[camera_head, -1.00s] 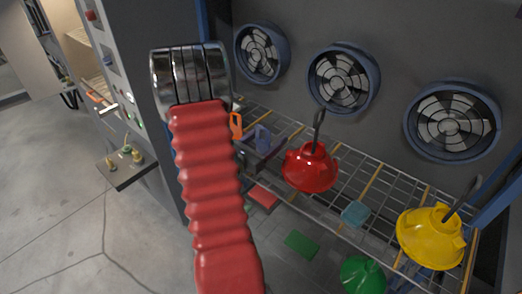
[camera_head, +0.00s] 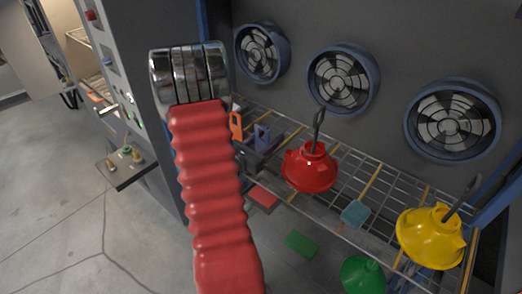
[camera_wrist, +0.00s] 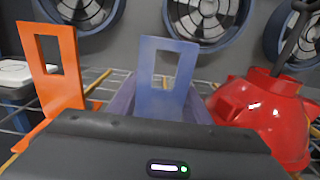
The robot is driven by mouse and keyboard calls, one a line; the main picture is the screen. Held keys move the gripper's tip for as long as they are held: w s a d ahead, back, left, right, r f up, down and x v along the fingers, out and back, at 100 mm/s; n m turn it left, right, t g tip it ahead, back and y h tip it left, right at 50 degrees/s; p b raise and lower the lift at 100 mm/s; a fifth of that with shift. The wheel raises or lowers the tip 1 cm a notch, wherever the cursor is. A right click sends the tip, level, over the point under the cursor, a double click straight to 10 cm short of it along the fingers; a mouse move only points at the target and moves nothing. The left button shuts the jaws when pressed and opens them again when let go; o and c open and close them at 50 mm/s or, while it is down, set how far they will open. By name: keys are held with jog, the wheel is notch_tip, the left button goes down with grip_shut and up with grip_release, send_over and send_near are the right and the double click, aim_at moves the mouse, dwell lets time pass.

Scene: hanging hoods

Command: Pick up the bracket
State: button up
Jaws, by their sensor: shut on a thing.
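A blue-purple bracket (camera_head: 262,136) with a square window in its upright plate shows above the wire rack. In the wrist view the blue bracket (camera_wrist: 168,80) stands upright, straight ahead of my gripper (camera_wrist: 160,138). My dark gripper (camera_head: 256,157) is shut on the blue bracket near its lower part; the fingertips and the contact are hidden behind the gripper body. An orange bracket (camera_head: 236,126) of similar shape stands just to the left, apart from the blue one. It also shows in the wrist view (camera_wrist: 60,95).
A red hood (camera_head: 310,168) hangs close to the right of my gripper. A yellow hood (camera_head: 430,238) and a green hood (camera_head: 362,277) are farther right. The wire rack (camera_head: 335,205) carries a teal piece (camera_head: 355,214). Round fans (camera_head: 343,80) line the back wall.

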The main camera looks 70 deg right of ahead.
jog(key=c, duration=0.5)
jog(key=shift+o, duration=0.2)
jog(key=shift+r, duration=0.1)
notch_tip(320, 180, up, 10)
dwell(0.5)
dwell(0.5)
